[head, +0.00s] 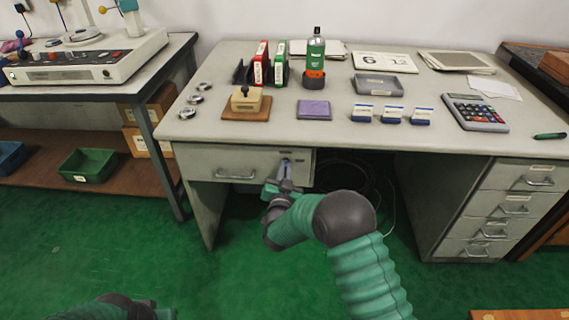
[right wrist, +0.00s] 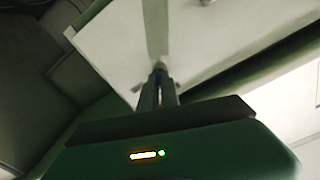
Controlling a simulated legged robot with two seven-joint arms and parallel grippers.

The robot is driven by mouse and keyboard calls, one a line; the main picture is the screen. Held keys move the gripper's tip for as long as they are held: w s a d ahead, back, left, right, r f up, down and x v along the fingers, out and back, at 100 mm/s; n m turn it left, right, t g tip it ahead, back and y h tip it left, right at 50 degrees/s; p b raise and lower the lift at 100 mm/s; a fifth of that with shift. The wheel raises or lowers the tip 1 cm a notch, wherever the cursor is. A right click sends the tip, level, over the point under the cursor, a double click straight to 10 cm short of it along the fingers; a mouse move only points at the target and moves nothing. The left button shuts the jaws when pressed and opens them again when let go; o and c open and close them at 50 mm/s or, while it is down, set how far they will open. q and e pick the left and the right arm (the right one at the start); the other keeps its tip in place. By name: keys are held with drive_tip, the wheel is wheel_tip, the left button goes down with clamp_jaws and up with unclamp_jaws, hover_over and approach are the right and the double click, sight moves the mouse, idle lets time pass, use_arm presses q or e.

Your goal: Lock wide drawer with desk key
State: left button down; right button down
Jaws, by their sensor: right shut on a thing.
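The wide drawer (head: 235,168) is a pale grey front under the left part of the desk, with a bar handle. It appears closed. My right gripper (head: 285,180) is at the right end of this drawer front, right of the handle. In the right wrist view, its fingers (right wrist: 158,82) are shut on a small greyish thing (right wrist: 159,67), likely the desk key, against the pale drawer front. The key's shape is mostly hidden, and I cannot tell whether it is in the lock. Part of my left arm shows at the bottom left; its gripper (head: 150,304) is barely visible.
A drawer stack (head: 500,210) stands right. Cables (head: 350,172) hang in the open knee space.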

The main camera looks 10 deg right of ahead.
drive_tip(key=shift+f+n+p, duration=0.2)
drive_tip(key=shift+n+p, duration=0.95)
drive_tip(key=shift+n, duration=0.75)
drive_tip(key=c, duration=1.6)
unclamp_jaws()
drive_tip(key=shift+r, duration=0.1)
drive_tip(key=p+v, duration=0.4)
drive_tip(key=v, duration=1.2)
drive_tip(key=shift+s+a+p, duration=0.1)
drive_tip(key=shift+s+p, duration=0.2)
drive_tip(key=shift+s, duration=0.1)
drive_tip(key=shift+w, duration=0.1)
